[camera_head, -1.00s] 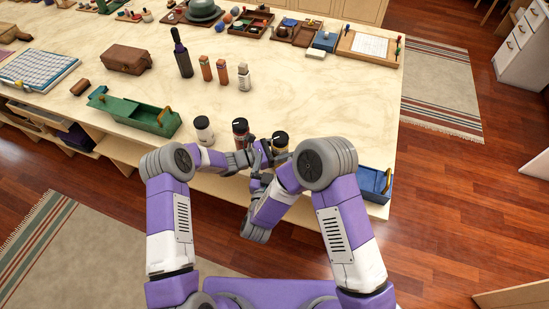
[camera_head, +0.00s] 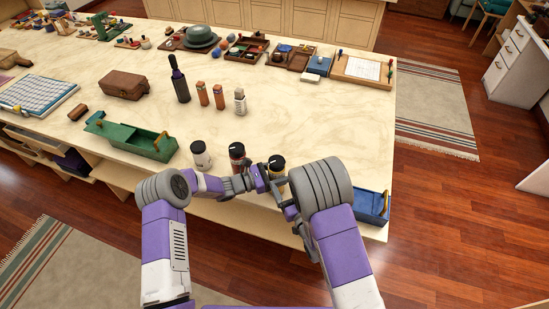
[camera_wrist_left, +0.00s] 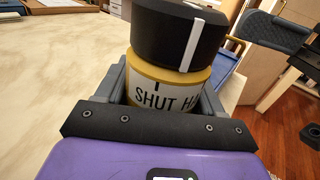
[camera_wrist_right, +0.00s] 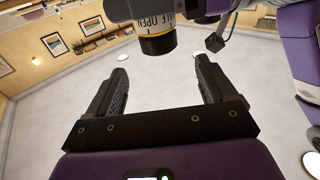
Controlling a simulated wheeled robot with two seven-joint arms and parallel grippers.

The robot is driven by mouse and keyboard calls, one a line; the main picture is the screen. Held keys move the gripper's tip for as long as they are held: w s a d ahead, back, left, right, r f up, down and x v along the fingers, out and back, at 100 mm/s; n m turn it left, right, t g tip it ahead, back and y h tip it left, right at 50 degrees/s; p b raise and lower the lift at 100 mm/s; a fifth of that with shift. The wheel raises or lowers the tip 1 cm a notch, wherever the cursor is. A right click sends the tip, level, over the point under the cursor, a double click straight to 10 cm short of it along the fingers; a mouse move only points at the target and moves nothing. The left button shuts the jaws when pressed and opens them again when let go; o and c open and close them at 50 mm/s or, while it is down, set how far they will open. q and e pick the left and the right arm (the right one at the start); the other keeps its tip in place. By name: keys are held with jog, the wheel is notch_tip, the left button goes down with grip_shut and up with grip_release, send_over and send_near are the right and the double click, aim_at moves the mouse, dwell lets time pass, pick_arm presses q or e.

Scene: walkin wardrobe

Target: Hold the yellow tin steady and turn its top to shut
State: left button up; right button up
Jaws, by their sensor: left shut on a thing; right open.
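The yellow tin (camera_wrist_left: 172,82) has a black top (camera_wrist_left: 178,32) and a white band reading "SHUT H", cut off at the right. The top's white line is right of the dark tick above "SHUT". My left gripper (camera_head: 264,178) is shut around the tin's body, a finger on each side. In the head view the tin (camera_head: 276,164) is upright at the counter's front edge. My right gripper (camera_wrist_right: 162,90) is open and empty. In the right wrist view, the tin (camera_wrist_right: 155,28) is beyond and above its fingertips, apart from them, with "LF OPEN" showing. The right arm largely hides that gripper in the head view.
A red-brown jar (camera_head: 237,160) and a white jar (camera_head: 201,157) with dark tops stand left of the tin. A blue tray (camera_head: 372,206) sits to the right at the counter's corner. A green tray (camera_head: 140,138) is further left. The counter behind the tin is clear.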

aim_at(276, 156)
jog(key=shift+g, duration=0.3)
jog(key=x, duration=1.1)
jog(key=shift+w, duration=0.2)
jog(key=c, duration=1)
jog(key=shift+w+d+r+m+t+h, duration=0.1)
jog(key=shift+m+t+h, duration=0.15)
jog(key=shift+m+h, duration=0.6)
jog(key=shift+d+f+m+t+h, duration=0.15)
jog(key=shift+m+t+h, duration=0.25)
jog(key=shift+h, duration=0.8)
jog(key=shift+d+r+m+t+h, duration=0.1)
jog(key=shift+r+m+t+h, duration=0.05)
jog(key=shift+m+h, duration=0.75)
jog(key=shift+h, duration=0.35)
jog(key=o, duration=1)
